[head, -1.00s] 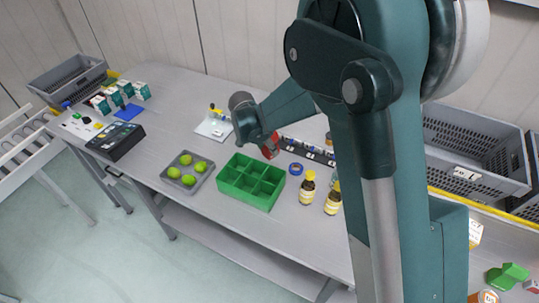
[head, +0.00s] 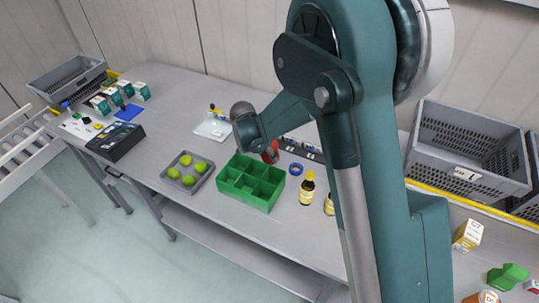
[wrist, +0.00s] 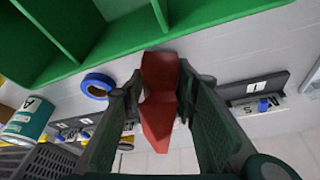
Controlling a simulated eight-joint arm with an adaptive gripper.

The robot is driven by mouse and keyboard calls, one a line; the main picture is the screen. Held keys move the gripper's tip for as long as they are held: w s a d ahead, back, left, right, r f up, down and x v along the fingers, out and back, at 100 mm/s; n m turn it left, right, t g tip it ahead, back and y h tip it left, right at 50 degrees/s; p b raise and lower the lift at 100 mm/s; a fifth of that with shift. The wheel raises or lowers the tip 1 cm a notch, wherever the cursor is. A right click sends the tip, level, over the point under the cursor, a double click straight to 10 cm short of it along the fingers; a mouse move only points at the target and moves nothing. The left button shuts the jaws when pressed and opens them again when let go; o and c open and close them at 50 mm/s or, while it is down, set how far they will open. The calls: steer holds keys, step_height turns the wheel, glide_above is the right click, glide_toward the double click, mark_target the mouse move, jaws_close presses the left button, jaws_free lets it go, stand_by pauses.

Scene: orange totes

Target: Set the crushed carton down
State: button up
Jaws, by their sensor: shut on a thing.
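A red, creased carton (wrist: 160,98) is held between the fingers of my gripper (wrist: 161,84) in the wrist view. It looks bent in the middle, like the crushed carton. In the head view the red carton (head: 270,152) shows small below my wrist, just behind the green divided box (head: 250,183). My gripper is shut on it, and the fingers themselves are hard to make out in the head view. Whether the carton touches the table cannot be told.
A blue tape ring (head: 296,169) and yellow-capped bottles (head: 307,190) stand right of the green box. A grey tray (head: 188,172) of green fruit lies left. A dark strip (head: 303,150) runs behind. A grey tote (head: 465,150) and a green crumpled piece (head: 508,277) are at right.

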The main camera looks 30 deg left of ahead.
steer(key=shift+f, duration=0.2)
steer(key=o, duration=0.8)
steer(key=shift+c, duration=0.2)
steer(key=shift+r, duration=0.2)
steer(key=v, duration=1.2)
steer(key=shift+d, duration=0.1)
stand_by(0.3)
